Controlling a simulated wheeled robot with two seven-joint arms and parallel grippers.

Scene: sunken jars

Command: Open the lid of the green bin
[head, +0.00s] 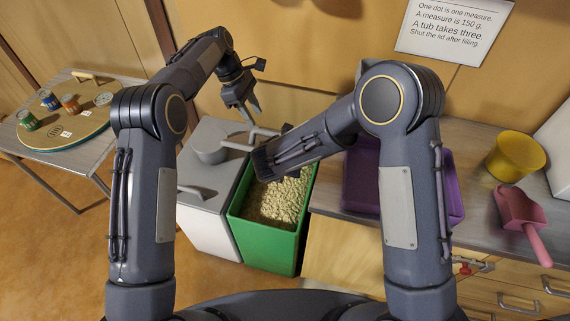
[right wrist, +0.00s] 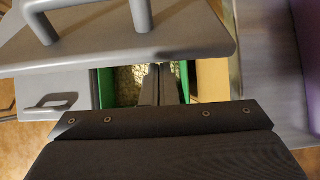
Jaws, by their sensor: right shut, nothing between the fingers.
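The green bin (head: 268,245) stands in the middle of the head view, its top uncovered and pale grain (head: 280,203) showing inside. A grey lid (head: 228,137) with a bar handle is raised at its back, partly hidden by my right arm. In the right wrist view the lid (right wrist: 120,45) and its handle lie beyond my right gripper (right wrist: 158,75), whose fingers are together and empty over the green bin (right wrist: 104,88). I cannot tell whether they touch the lid. My left gripper (head: 243,108) hangs behind the lid with its fingers apart and empty.
The counter at right holds a purple tub (head: 452,190), yellow bowl (head: 515,155) and pink scoop (head: 522,212). A side table at left carries a round board (head: 70,125) with small tins.

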